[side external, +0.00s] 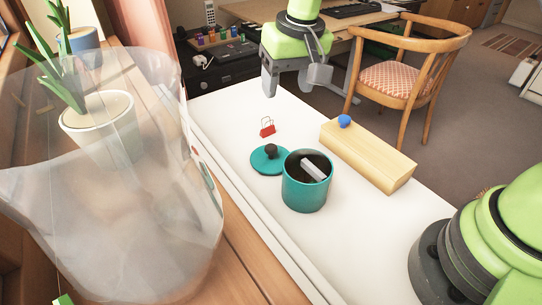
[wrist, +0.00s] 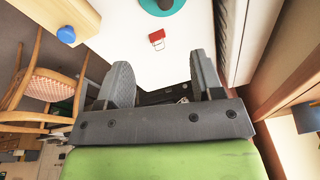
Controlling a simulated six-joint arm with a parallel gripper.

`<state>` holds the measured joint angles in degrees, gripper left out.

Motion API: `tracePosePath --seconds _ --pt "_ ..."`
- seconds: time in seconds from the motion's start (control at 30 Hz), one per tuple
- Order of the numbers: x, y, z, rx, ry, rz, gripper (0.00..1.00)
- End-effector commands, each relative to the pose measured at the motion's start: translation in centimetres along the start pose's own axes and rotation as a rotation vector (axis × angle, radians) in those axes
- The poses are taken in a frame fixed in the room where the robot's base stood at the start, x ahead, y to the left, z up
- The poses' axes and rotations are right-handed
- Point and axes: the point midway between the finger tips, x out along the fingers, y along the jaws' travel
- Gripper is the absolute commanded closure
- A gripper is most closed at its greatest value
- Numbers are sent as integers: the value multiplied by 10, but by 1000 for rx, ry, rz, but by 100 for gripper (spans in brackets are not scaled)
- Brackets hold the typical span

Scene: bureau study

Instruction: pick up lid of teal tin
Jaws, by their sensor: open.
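The teal lid (side external: 270,160) with a dark round knob lies flat on the white table, beside the teal tin (side external: 306,186). The tin is open and upright, with a pale block-like object inside. Part of the lid also shows at the top of the wrist view (wrist: 163,6). My gripper (side external: 292,84) is above the far end of the table, apart from the lid. In the wrist view its two fingers (wrist: 164,82) are spread with nothing between them.
A red binder clip (side external: 267,129) lies just behind the lid. A wooden box (side external: 368,154) with a blue knob (side external: 344,120) stands to the right. A transparent sheet-like object (side external: 110,200) fills the left foreground. A wooden chair (side external: 405,75) stands beyond the table.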

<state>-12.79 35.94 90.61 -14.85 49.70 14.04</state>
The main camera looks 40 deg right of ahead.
Motion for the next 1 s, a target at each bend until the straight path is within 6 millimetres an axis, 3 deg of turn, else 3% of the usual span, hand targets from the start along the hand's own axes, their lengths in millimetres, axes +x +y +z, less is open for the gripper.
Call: tracePosePath --seconds 0.03,0.1,0.2,1.0 --pt "20 -5 -1 -11 -22 17 39" --pt "40 -9 -2 -22 -38 35 39" --pt "59 -13 -2 -31 -52 50 39" --pt "160 -11 4 -34 -62 58 39"
